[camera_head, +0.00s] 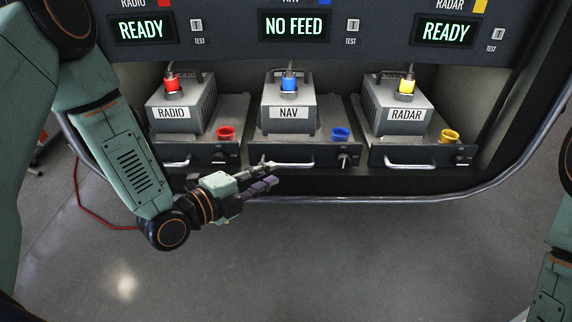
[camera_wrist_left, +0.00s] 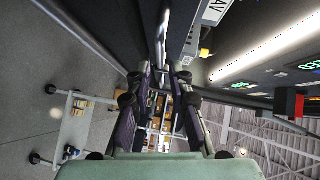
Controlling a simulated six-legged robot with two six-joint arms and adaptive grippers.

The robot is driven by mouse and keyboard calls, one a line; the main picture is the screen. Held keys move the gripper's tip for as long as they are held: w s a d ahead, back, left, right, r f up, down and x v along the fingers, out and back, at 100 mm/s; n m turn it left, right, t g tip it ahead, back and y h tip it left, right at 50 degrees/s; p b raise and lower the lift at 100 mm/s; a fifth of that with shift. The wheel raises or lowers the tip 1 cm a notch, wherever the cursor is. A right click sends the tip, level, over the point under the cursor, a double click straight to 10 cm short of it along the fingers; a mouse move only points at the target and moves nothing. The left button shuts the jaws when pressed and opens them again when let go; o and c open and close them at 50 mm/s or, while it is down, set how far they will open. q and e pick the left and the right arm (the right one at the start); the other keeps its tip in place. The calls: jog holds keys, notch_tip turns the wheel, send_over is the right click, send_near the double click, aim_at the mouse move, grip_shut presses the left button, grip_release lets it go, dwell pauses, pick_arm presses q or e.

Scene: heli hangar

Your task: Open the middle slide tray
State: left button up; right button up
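The middle slide tray (camera_head: 311,151) sits level with its neighbours under the NO FEED display. It carries a grey NAV box (camera_head: 288,121) with a blue plug, and has a silver handle (camera_head: 294,164) on its front. My left gripper (camera_head: 271,174) is at the left end of this handle, with its fingers apart. In the left wrist view the handle (camera_wrist_left: 161,38) runs in line with the gap between the fingers (camera_wrist_left: 163,72); I cannot tell whether they touch it. My right gripper is out of view.
The RADIO tray (camera_head: 235,146) is left of the middle tray and the RADAR tray (camera_head: 410,153) is right of it. A curved rail (camera_head: 380,199) runs below the trays. The floor in front is clear. A cart (camera_wrist_left: 72,125) shows in the wrist view.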

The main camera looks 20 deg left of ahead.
aim_at(286, 167)
pick_arm(q)
jog(key=x, duration=0.6)
jog(key=shift+a+f, duration=0.1)
jog(key=shift+a, duration=0.05)
jog(key=shift+w+d, duration=0.35)
jog(key=shift+d, duration=0.2)
jog(key=shift+a, duration=0.35)
jog(key=shift+c, duration=0.7)
grip_shut()
